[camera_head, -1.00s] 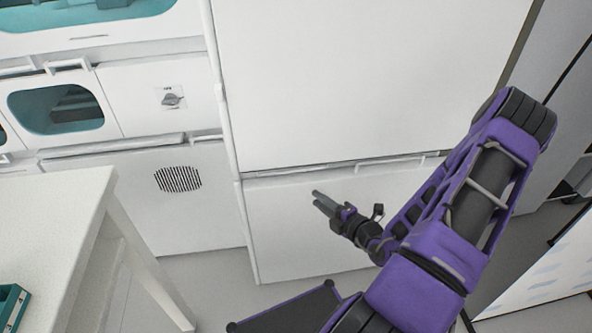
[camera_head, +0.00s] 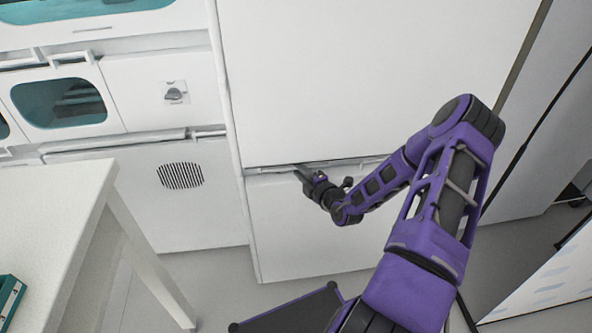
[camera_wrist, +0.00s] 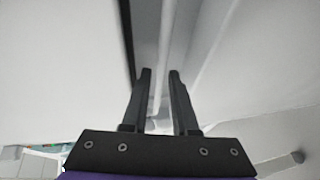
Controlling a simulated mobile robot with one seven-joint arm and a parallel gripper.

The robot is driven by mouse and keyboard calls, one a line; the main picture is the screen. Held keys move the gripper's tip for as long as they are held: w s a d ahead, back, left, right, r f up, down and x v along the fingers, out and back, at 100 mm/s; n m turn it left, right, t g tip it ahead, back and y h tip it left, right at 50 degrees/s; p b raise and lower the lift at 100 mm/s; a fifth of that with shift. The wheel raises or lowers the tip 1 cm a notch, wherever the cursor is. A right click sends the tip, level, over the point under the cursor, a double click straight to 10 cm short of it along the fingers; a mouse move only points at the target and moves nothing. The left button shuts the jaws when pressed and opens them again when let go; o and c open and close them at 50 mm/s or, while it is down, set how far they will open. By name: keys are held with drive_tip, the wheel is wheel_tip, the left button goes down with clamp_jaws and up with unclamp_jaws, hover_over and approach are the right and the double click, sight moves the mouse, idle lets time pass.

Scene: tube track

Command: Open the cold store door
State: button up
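The cold store is the tall white cabinet with a large upper door (camera_head: 360,75) and a lower panel (camera_head: 285,230). A thin horizontal handle rail (camera_head: 345,166) runs along the seam between them. My gripper (camera_head: 299,172) is at the left part of this seam, with its fingertips up at the rail. In the wrist view my gripper (camera_wrist: 160,75) has its two dark fingers apart, and a pale bar (camera_wrist: 164,60) runs lengthwise in the view between them. Contact with the bar is not clear. The door looks closed.
A white table (camera_head: 50,215) stands at the left front with a teal rack (camera_head: 10,300) on it. White cabinets with a knob panel (camera_head: 174,92) and a round vent (camera_head: 181,176) adjoin at the left. Grey floor is open below the cold store.

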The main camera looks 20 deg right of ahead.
drive_tip(key=shift+x, duration=1.1)
clamp_jaws()
idle(0.7)
